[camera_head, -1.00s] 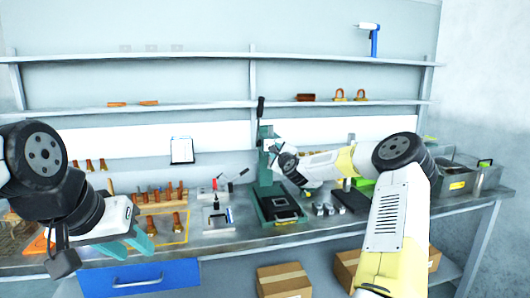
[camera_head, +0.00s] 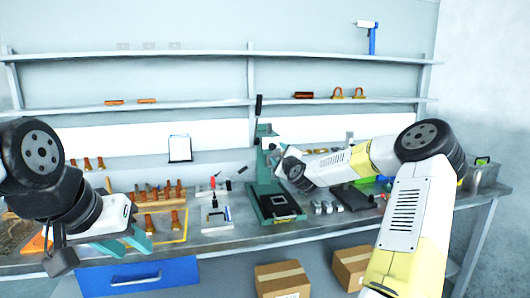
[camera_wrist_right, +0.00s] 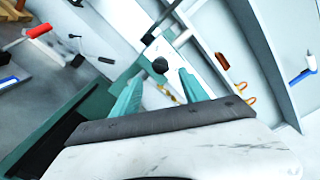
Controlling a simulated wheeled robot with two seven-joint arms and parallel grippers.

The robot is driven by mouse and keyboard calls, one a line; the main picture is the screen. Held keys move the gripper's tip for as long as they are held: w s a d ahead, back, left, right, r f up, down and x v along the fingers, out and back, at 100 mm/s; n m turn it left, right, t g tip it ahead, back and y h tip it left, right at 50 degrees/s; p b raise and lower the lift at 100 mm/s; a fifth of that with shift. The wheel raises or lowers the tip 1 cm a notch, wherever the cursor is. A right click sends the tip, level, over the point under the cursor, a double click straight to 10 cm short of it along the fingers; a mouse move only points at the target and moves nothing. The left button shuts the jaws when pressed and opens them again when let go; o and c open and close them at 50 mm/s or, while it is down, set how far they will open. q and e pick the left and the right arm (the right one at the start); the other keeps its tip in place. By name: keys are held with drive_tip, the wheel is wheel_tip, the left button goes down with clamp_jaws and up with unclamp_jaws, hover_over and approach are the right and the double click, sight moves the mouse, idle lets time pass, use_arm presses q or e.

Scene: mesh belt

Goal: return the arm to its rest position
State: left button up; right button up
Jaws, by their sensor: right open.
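My right arm (camera_head: 405,218) reaches in from the right, its wrist bent toward the green press (camera_head: 264,175) on the bench. In the head view the right fingers are mostly hidden beside the press column. In the right wrist view the right gripper (camera_wrist_right: 160,92) has its two teal fingers apart, with nothing held between them. The press's dark green frame fills the left of that view, close to the fingers; contact cannot be told. My left gripper (camera_head: 128,243) hangs at the bench's front left, teal fingers apart and empty, above the blue drawer (camera_head: 150,278).
Wooden-handled tools (camera_head: 165,192) stand at the bench's left. A small stand with red and black handles (camera_head: 216,212) is left of the press. Small metal blocks (camera_head: 325,207) and a dark plate (camera_head: 352,198) lie right of it. Cardboard boxes (camera_head: 282,280) sit below.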

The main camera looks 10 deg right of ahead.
drive_tip(key=shift+s, duration=0.55)
